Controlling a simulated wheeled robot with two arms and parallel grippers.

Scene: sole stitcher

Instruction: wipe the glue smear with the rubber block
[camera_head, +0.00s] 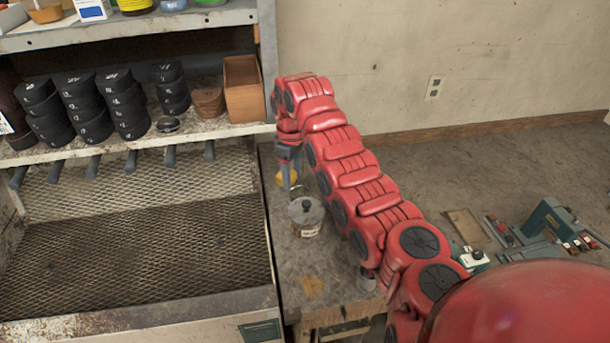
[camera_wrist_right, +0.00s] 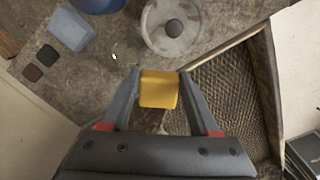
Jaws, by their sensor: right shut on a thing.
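The yellow rubber block (camera_wrist_right: 158,88) is between the fingers of my right gripper (camera_wrist_right: 158,92), which is shut on it. In the head view my right gripper (camera_head: 290,165) hangs over the far end of the narrow bench top, and a bit of the yellow block (camera_head: 282,180) shows beside its fingers. A tan patch, which looks like the glue smear (camera_head: 312,287), lies on the near part of the bench, apart from the block. I cannot make the smear out in the right wrist view. My left gripper is not in view.
A lidded jar (camera_head: 306,217) stands between the gripper and the tan patch; it shows in the right wrist view (camera_wrist_right: 172,28). A mesh-floored tray (camera_head: 130,250) lies left of the bench (camera_head: 285,250). A shelf (camera_head: 215,130) holds black rolls. A green machine (camera_head: 550,220) sits at right.

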